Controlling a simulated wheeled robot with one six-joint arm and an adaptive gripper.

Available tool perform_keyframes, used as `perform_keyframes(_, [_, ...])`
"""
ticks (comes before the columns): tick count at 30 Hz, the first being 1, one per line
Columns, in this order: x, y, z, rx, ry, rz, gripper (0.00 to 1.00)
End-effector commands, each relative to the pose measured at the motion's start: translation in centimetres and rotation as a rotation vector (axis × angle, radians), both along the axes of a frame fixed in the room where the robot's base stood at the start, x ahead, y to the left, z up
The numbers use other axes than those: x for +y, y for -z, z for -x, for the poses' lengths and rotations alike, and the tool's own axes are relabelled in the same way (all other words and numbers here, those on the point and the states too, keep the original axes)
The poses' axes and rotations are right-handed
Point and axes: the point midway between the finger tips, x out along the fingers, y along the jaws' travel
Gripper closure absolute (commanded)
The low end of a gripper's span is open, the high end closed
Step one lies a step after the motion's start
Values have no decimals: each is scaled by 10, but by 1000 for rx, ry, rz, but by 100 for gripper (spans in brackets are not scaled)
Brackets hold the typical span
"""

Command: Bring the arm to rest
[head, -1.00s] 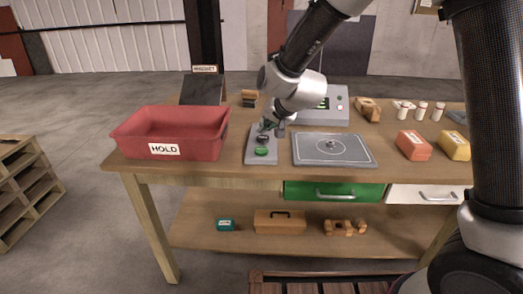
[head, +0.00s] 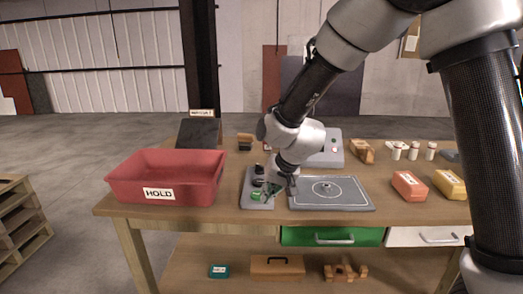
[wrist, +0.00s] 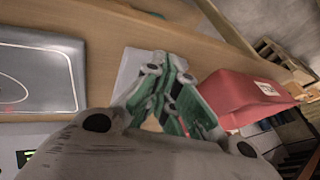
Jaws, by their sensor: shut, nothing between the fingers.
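My gripper (head: 273,188) is shut and empty. In the head view it hangs over the grey control panel (head: 249,199), between the red HOLD bin and the grey plate, and hides part of the panel. I cannot tell whether it touches the panel. The wrist view shows the green fingers of my gripper (wrist: 180,132) closed together, with the light panel (wrist: 126,70) behind them. A black button (head: 259,169) shows on the panel beside the gripper.
The red HOLD bin (head: 122,187) stands left on the table (head: 425,210). The grey plate (head: 350,197) lies right of the gripper. A grey device (head: 335,153), several white bottles (head: 413,151), an orange block (head: 408,186) and a yellow block (head: 449,185) stand further right.

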Motion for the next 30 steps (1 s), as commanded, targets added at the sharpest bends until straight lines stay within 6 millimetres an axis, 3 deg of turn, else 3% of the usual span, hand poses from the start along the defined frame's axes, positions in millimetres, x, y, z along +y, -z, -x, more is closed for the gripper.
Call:
perform_keyframes(3, [-44,-17,44,89,-123,96,100])
perform_keyframes(9, [-144,-66,106,176,-220,218,100])
perform_keyframes(15, [-253,-116,177,192,-191,313,100])
perform_keyframes(18, [-295,-134,210,163,-123,340,100])
perform_keyframes(24, [-337,-162,242,30,42,336,100])
perform_keyframes(30, [-352,-175,249,-22,126,330,100])
